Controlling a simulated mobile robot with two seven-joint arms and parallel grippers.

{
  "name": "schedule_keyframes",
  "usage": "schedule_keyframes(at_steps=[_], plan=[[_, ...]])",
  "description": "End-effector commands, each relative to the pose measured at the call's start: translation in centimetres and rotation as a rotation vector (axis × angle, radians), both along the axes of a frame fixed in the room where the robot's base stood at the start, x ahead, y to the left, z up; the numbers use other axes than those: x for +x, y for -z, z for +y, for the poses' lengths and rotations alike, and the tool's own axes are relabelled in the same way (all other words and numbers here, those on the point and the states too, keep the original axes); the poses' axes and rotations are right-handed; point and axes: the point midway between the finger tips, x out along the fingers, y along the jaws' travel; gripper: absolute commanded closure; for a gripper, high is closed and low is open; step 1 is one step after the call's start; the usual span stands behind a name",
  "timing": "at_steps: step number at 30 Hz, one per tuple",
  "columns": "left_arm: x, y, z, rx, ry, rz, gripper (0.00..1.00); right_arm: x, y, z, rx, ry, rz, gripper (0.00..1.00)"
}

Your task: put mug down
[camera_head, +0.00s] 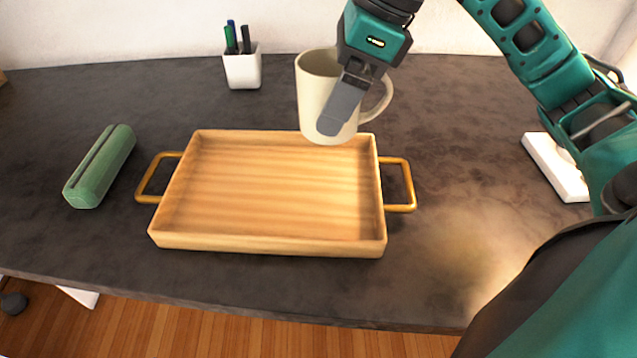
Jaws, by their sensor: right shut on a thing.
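A cream mug (313,90) with its handle to the right is held by my right gripper (343,108), which is shut on it. The gripper's finger covers part of the mug's front. The mug is upright and shows over the back right corner of a wooden tray (270,244). It looks held above the surface, but the exact gap cannot be told. The tray is empty and has a gold handle on each side. My left gripper is not in the picture.
A white pen cup (242,70) with several pens stands at the back. A green case (101,167) lies left of the tray. A white flat object (556,167) lies at the right. The dark tabletop (455,130) is clear right of the tray.

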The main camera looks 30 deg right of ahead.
Motion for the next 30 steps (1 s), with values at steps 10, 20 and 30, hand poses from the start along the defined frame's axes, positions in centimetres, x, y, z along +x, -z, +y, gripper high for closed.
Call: schedule_keyframes(at_steps=[10,20,30], plan=[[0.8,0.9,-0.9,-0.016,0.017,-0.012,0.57,-0.1,9.7,0.0,0.001,0.002,0.005,0.55],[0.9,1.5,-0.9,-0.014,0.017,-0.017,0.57,0.1,13.0,0.0,0.000,0.004,-0.001,0.55],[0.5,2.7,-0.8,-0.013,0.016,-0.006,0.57,0.1,16.5,0.0,0.002,0.003,-0.003,0.55]])
